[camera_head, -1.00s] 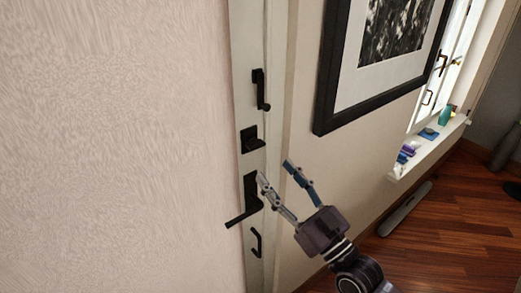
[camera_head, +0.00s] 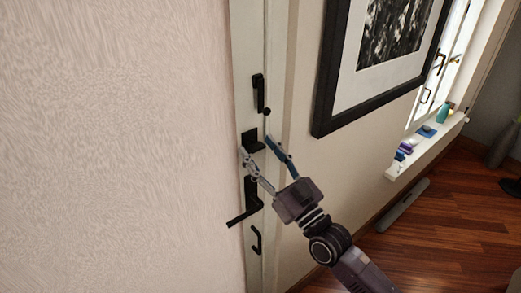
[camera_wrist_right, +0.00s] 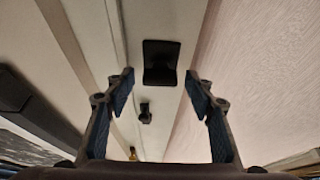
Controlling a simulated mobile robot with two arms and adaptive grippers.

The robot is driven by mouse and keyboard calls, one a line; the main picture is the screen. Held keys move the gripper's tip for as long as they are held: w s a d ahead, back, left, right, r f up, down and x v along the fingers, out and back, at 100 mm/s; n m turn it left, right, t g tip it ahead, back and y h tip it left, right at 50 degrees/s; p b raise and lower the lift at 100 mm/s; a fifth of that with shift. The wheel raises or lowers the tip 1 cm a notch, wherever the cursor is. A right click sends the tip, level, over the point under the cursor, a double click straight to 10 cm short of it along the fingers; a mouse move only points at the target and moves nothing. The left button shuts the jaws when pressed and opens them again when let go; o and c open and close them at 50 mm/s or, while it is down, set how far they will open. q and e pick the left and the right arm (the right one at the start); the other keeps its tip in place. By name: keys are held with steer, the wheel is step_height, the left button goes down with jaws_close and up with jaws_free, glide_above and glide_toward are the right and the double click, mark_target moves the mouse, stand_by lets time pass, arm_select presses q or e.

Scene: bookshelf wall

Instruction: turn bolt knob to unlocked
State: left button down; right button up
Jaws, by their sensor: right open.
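A narrow pale door edge bears several black fittings in the head view. A square black block (camera_head: 251,140) sits mid-height, between a slim upright fitting (camera_head: 258,95) above and a lever handle on a plate (camera_head: 251,200) below. I cannot tell for sure which is the bolt knob. My right gripper (camera_head: 257,147) is open, its fingertips at the block's lower edge, one on each side. In the right wrist view the block (camera_wrist_right: 161,62) lies between and ahead of the open fingers. Contact cannot be judged. My left gripper is not in view.
A hook-shaped black fitting (camera_head: 256,240) sits below the lever. A framed picture (camera_head: 325,105) hangs right of the door. A window sill (camera_head: 428,150) with small items is farther right. Wooden floor (camera_head: 430,220) is open at lower right.

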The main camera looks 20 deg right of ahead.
steer(key=c, duration=1.2)
steer(key=shift+o, duration=0.2)
